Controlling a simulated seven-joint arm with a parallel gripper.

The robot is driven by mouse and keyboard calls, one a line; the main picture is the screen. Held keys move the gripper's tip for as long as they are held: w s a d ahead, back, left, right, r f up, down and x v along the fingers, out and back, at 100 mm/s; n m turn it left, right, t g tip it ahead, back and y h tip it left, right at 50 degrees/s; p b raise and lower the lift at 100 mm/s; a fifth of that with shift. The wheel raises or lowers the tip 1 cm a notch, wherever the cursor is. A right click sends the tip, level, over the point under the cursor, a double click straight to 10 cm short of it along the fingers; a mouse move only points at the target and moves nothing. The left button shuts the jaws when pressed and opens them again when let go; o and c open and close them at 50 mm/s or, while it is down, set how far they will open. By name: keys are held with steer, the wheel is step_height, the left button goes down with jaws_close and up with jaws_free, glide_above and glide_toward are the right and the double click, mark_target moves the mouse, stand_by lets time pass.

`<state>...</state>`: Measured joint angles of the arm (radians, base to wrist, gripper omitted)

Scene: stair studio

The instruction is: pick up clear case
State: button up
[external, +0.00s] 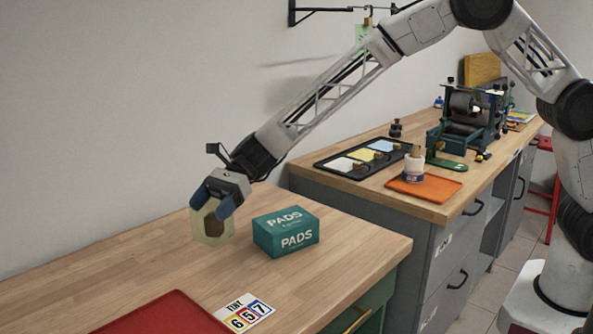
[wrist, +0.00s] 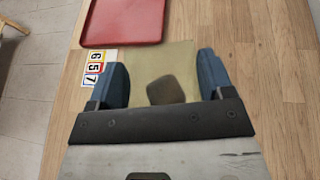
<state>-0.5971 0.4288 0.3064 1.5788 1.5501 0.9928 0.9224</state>
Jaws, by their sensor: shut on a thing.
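The clear case (external: 213,229) is a see-through, yellowish box with a dark brown piece showing inside it. It is between the blue fingers of my gripper (external: 212,199), over the wooden table left of the green box. In the wrist view the clear case (wrist: 160,62) fills the space between the two fingers of my gripper (wrist: 166,75), and the dark piece shows near the palm. My gripper is shut on the case. I cannot tell whether the case touches the table or is just above it.
A green PADS box (external: 286,232) stands just right of my gripper. A number card (external: 244,312) and a red tray (external: 165,315) lie at the front of the table. A second bench at the right holds a dark tray (external: 362,157), a bottle on an orange mat (external: 423,188) and a machine (external: 466,117).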

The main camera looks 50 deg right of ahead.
steer(key=shift+r, duration=1.45)
